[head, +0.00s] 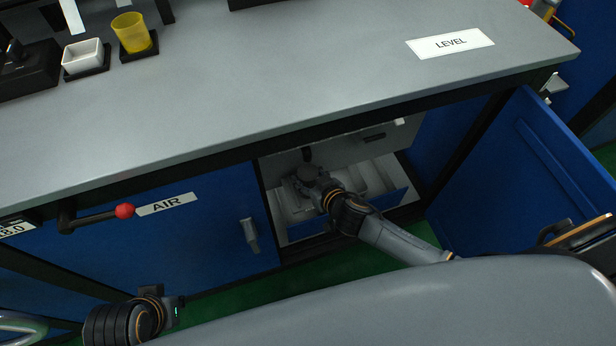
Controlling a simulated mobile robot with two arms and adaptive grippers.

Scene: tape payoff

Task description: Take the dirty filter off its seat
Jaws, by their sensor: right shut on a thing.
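My right arm reaches into the open cabinet bay under the bench. Its gripper (318,184) is shut on a small dark, roundish thing (306,173), which looks like the dirty filter. The filter's seat is mostly hidden behind my gripper and the dark thing, so I cannot tell whether the filter still touches it. My left gripper (168,302) is low at the left, in front of the blue cabinet and away from the bay. It is small and seen from behind, and its fingers do not show clearly.
The bay holds a pale tray with upright dividers (372,178). A blue door (530,180) stands open on its right. A red-knobbed AIR lever (124,211) sticks out at left. The grey bench top (290,80) overhangs the bay, with a yellow cup (131,33) and a white dish (83,56).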

